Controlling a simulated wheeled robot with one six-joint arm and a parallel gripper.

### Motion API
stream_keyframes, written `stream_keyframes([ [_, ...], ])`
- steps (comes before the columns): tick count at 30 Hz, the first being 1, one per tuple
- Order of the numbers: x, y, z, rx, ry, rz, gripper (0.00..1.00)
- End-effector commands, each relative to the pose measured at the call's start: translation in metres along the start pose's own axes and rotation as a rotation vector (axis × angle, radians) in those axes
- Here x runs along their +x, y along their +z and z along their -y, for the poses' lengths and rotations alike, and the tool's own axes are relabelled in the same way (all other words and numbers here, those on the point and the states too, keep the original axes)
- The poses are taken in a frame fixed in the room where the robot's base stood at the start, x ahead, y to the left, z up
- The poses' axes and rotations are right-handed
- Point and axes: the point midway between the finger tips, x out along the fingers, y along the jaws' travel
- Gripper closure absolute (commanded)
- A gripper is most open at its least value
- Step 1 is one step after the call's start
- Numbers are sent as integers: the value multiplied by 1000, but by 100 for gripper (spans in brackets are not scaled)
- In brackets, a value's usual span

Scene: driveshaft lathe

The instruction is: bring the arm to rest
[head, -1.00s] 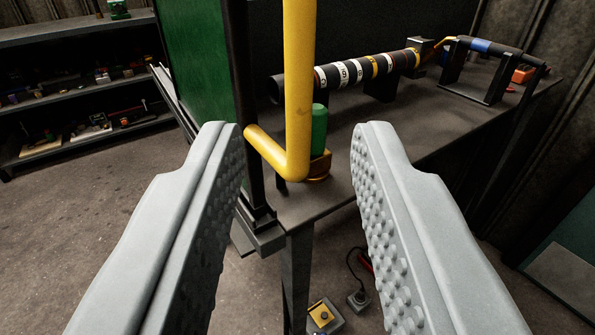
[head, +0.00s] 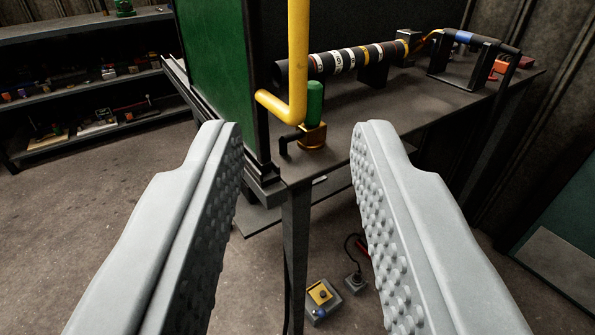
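My gripper (head: 297,130) is open, its two grey studded fingers wide apart with nothing between them touching either one. Beyond the fingers is the corner of a dark metal bench (head: 400,135). A yellow bent bar (head: 298,60) hangs in front of the bench and ends in a hook to the left. A green-handled part with a brass base (head: 313,105) stands on the bench corner just behind the bar. My gripper appears apart from all of these.
A dark shaft with number bands (head: 350,60) lies along the bench. A stand with a blue-banded rod (head: 465,60) is farther right. A green panel (head: 222,80) rises at the left. A yellow-topped box (head: 322,295) is on the floor. Shelves (head: 80,90) stand far left; floor before them is clear.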

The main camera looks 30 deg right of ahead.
Motion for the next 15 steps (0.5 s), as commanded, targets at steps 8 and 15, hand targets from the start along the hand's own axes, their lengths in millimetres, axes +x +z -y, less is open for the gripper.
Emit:
stream_keyframes([
  [8,-4,-3,4,2,-15,-3,68],
  [15,-58,-31,42,19,-168,-17,68],
])
